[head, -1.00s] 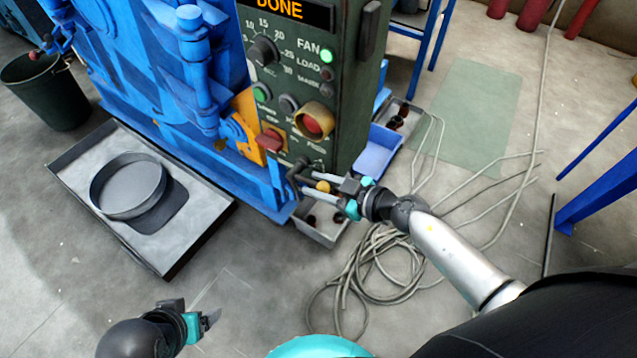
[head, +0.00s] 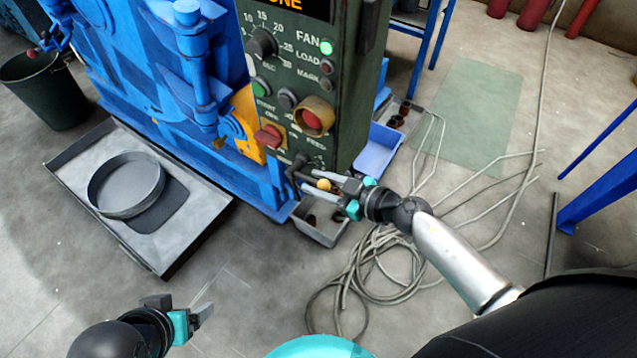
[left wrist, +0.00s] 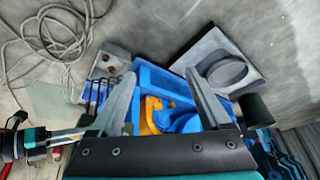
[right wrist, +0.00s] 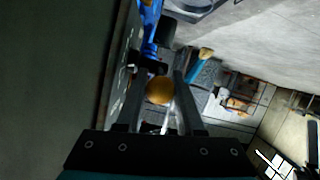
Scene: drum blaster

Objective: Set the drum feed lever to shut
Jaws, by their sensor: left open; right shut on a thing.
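The feed lever (head: 299,167) sits low on the green control panel (head: 345,95), below the red button in its yellow collar. It has a dark shaft and a yellow ball knob (head: 323,184). My right gripper (head: 314,184) is shut on the lever at its knob. In the right wrist view the knob (right wrist: 160,90) shows between the two fingers. The panel's FEED label is small and the lever's marks cannot be read. My left gripper (head: 206,312) is open and empty over the floor at lower left; its spread fingers also show in the left wrist view (left wrist: 160,100).
The blue machine (head: 150,80) stands left of the panel. A grey tray (head: 205,215) with a round pan (head: 125,185) lies in front of it. A blue bin (head: 378,148) and coiled cable (head: 375,265) lie on the floor to the right. A dark bucket (head: 45,90) stands far left.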

